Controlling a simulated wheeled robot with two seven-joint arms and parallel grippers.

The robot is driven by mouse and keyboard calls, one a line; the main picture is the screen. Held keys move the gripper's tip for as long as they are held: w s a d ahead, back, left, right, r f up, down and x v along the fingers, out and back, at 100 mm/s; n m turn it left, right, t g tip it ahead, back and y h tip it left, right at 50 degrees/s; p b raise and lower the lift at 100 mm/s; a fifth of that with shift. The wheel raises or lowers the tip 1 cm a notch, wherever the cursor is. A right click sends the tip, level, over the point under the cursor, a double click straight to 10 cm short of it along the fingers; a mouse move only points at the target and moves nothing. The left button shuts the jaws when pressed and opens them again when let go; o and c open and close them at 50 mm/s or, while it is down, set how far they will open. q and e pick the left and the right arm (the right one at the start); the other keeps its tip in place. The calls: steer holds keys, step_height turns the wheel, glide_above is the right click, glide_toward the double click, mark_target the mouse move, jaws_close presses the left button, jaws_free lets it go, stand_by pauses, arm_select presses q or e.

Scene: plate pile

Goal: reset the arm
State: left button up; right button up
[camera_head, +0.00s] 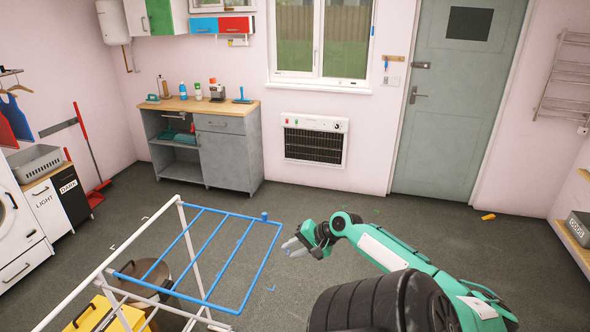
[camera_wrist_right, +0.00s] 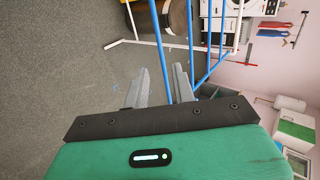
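My right gripper (camera_head: 292,246) is in the middle of the head view, to the right of the blue drying rack. In the right wrist view its two grey fingers (camera_wrist_right: 160,85) are apart, with nothing held between them. Part of the blue rack shows beyond the fingers. My right arm comes in from the lower right, bent, over the grey floor. My left gripper is in neither view.
The drying rack (camera_head: 229,217) with white legs stands close left of my right gripper. A yellow box (camera_head: 95,316) and a brown bin (camera_head: 150,275) are under it. A grey cabinet (camera_head: 228,160) stands at the back wall. The floor toward the door (camera_head: 445,125) is mostly clear.

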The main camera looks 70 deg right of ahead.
steer(key=shift+s+r, duration=0.1)
steer(key=shift+s, duration=0.05)
stand_by(0.5)
steer(key=s+a+f+n+g+h, duration=0.15)
steer(key=s+f, duration=0.25)
steer(key=f, duration=0.8)
steer(key=s+a+f+n+g, duration=0.1)
steer(key=s+a+f+g, duration=0.2)
steer(key=f, duration=0.9)
steer(key=s+a+f+n+g+h, duration=0.15)
steer(key=s+f, duration=0.35)
steer(key=f, duration=0.7)
steer(key=s+a+f+n+g, duration=0.1)
steer(key=s+a+f+n, duration=0.3)
steer(key=a+f, duration=0.3)
steer(key=s+a+f+n+g+y+b, duration=0.1)
steer(key=s+a+f+n, duration=0.4)
steer(key=a, duration=1.1)
steer(key=s+a+f+n, duration=0.4)
steer(key=a+f+n, duration=0.2)
steer(key=a+f, duration=0.4)
steer(key=shift+s+a+f+g+y+b, duration=0.3)
steer(key=shift+s+a+g+b, duration=0.1)
steer(key=shift+a, duration=0.35)
steer(key=shift+s, duration=0.1)
